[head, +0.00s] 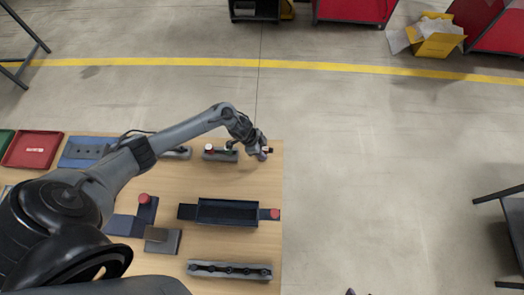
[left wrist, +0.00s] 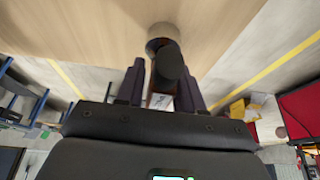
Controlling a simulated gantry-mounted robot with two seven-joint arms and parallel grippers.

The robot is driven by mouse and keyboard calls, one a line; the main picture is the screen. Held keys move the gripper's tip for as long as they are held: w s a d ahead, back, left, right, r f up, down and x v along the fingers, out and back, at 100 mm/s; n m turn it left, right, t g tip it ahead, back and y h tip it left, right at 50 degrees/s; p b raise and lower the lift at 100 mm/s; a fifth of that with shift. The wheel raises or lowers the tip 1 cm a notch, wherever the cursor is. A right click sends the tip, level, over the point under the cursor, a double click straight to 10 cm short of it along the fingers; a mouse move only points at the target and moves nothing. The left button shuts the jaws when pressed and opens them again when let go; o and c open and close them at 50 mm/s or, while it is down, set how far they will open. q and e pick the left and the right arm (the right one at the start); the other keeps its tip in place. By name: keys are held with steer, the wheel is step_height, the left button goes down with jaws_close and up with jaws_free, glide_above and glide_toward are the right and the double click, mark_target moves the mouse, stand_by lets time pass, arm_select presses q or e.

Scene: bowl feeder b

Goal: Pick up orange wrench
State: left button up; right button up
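I cannot make out an orange wrench for sure in either view. My left gripper (head: 262,153) is at the far right corner of the wooden table, beside a grey block with a red-topped part. In the left wrist view its two fingers (left wrist: 163,80) stand apart. A dark round-ended thing (left wrist: 171,61) with a grey round base shows between them, over the tabletop. A narrow orange-brown patch (left wrist: 155,91) and a white label show behind it; I cannot tell what they belong to. Small dark tips at the head view's bottom edge may be my right gripper.
The wooden table (head: 262,245) holds a dark tray (head: 228,212), a grey block with holes (head: 230,270), a red-capped part (head: 144,198) and a red bin (head: 33,150). Bare floor lies right of the table. A yellow box (head: 437,45) stands far back.

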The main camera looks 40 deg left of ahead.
arm_select(q)
jaws_close()
steer(key=shift+r, duration=0.1)
